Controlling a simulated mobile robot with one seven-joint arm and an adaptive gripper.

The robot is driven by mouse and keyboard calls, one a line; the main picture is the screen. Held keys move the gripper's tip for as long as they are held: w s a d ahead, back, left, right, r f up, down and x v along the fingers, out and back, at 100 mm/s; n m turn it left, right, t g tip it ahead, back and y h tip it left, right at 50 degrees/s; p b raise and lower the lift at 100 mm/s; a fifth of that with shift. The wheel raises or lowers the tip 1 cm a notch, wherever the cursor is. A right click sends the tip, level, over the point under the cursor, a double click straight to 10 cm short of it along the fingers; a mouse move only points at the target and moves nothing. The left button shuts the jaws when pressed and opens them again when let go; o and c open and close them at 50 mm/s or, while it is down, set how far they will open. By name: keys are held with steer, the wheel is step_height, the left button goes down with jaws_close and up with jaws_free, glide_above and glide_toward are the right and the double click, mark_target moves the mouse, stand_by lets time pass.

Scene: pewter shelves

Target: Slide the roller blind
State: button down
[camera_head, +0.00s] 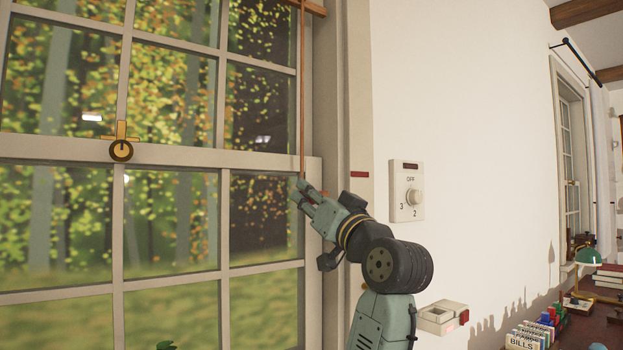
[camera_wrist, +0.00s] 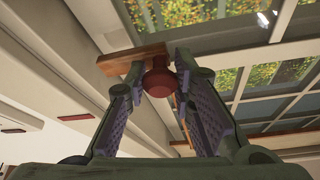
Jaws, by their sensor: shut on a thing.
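The window (camera_head: 170,155) has several panes and a pale frame. A thin brown cord or rod (camera_head: 302,90) runs down its right side from a wooden piece (camera_head: 312,8) at the top edge, reaching my gripper (camera_head: 302,190). In the wrist view my gripper (camera_wrist: 158,70) is shut on a reddish round knob (camera_wrist: 158,82) that sits between its two fingers. A wooden bar (camera_wrist: 130,60) shows just beyond the fingertips. I cannot tell whether it touches the knob. The blind's fabric is not clearly visible in either view.
A white dial switch (camera_head: 407,190) is on the wall right of my wrist. A brass latch (camera_head: 121,150) sits on the window's middle rail. A small box (camera_head: 440,317) is at lower right, near a cluttered desk with a green lamp (camera_head: 588,257).

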step_height(320, 180, down, 13)
steer(key=b, duration=0.6)
steer(key=shift+f, duration=0.15)
steer(key=c, duration=1.3)
jaws_free()
steer(key=shift+c, duration=0.2)
steer(key=v, duration=1.2)
steer(key=shift+s, duration=0.1)
